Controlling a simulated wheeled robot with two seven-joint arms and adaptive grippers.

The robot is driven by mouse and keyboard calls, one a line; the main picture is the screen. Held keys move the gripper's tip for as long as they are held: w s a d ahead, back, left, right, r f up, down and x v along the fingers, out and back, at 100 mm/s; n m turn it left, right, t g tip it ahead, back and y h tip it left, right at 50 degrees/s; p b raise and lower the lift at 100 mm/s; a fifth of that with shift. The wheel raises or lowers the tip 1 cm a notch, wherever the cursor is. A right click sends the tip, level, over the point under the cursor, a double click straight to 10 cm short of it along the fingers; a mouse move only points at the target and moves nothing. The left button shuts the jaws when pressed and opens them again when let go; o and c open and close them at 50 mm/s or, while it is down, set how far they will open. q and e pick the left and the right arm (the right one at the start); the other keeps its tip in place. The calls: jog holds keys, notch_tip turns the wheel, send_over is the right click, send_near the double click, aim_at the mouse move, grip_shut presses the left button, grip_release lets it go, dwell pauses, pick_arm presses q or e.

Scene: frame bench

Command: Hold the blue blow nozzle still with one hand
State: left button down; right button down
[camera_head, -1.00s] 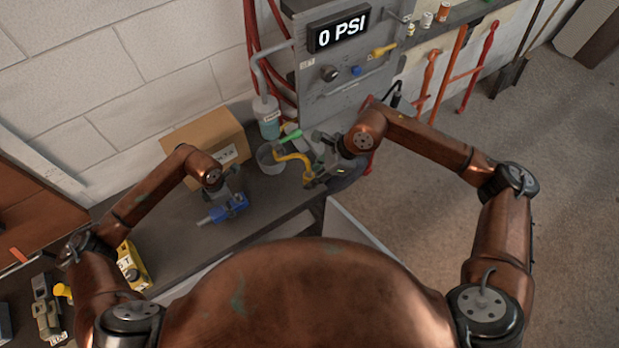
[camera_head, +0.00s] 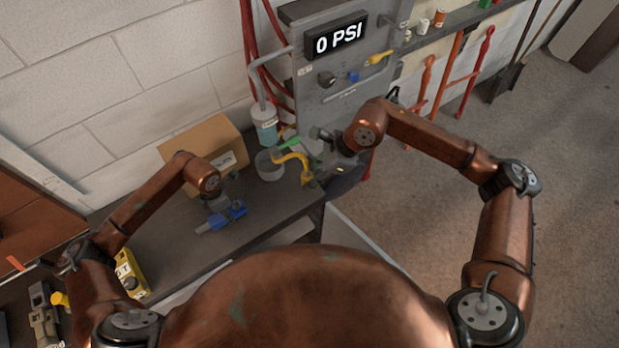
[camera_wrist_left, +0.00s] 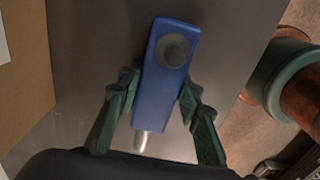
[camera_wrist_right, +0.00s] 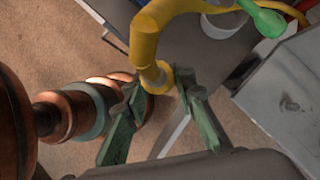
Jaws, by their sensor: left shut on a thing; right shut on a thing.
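The blue blow nozzle (camera_head: 238,210) is over the dark bench top. In the left wrist view its blue body (camera_wrist_left: 168,85) has a round dark button on its face and a bare metal tip. My left gripper (camera_wrist_left: 156,98) is shut on it, with one finger on each side. My right gripper (camera_wrist_right: 160,86) is shut on the end of a yellow curved hose piece (camera_wrist_right: 146,38). The yellow piece also shows in the head view (camera_head: 303,161), near the bench's right end. The right fingertips are small and partly hidden in the head view.
A cardboard box (camera_head: 207,143), a grey cup (camera_head: 268,168) and a bottle (camera_head: 265,124) stand along the wall. A green piece (camera_head: 283,144) is by the cup. A grey panel (camera_head: 345,85) carries a display reading 0 PSI. A yellow case (camera_head: 131,272) is at the left.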

pick_arm(q)
jog(key=c, duration=1.3)
grip_release()
notch_tip(320, 180, up, 12)
